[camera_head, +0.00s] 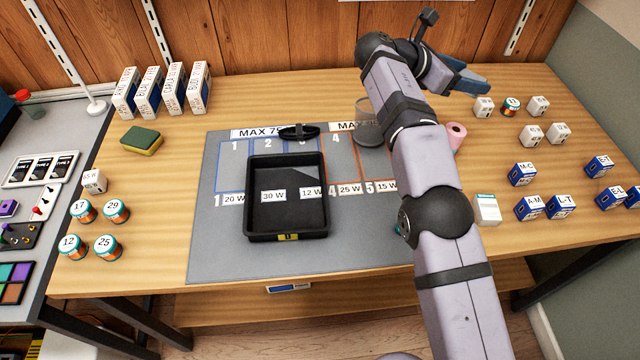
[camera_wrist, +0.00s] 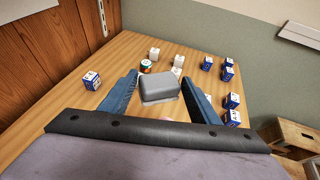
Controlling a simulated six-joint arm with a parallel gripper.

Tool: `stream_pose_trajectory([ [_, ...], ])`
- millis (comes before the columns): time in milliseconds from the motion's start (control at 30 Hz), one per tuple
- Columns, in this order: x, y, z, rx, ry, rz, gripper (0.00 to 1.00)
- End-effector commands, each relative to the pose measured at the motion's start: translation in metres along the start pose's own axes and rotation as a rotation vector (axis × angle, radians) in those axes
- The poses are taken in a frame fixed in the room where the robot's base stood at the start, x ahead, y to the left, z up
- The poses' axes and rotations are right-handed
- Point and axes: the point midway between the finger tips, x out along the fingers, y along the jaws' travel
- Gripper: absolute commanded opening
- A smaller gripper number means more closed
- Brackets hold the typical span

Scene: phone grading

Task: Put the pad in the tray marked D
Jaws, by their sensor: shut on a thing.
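My gripper (camera_head: 474,82) is at the back right, raised above the table. In the wrist view its two blue fingers (camera_wrist: 160,79) are shut on a grey block with rounded edges (camera_wrist: 160,90), which may be the pad. The block does not show clearly in the head view. A black tray (camera_head: 286,237) lies on the grey mat, left of my arm and well apart from my gripper. It has a yellow label on its front rim, but I cannot read the mark. A green and yellow sponge (camera_head: 142,139) lies on the table at the left.
The grey mat (camera_head: 235,262) has numbered areas and watt labels. A grey cup (camera_head: 367,124) and a pink roll (camera_head: 456,135) stand near my arm. Several small boxes are at the right, spools (camera_head: 84,211) at the left, upright boxes (camera_head: 148,90) at the back left.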

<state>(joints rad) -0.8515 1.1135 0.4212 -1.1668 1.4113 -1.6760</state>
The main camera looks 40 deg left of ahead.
Motion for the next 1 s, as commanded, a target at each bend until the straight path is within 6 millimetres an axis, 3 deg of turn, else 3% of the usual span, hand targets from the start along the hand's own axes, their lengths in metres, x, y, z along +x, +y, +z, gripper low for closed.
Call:
stream_pose_trajectory([
  [33,-0.026,0.012,0.000,-0.012,0.000,0.038,0.34],
  [200,-0.105,0.039,-0.008,-0.064,0.000,0.153,0.34],
  [467,-0.229,0.056,-0.033,-0.144,0.001,0.343,0.34],
  [700,-0.339,0.044,-0.068,-0.228,0.000,0.546,0.34],
  [800,-0.375,0.033,-0.086,-0.262,0.001,0.628,0.34],
  [900,-0.401,0.019,-0.104,-0.292,0.001,0.701,0.34],
  [1000,-0.415,0.005,-0.121,-0.317,0.000,0.758,0.34],
])
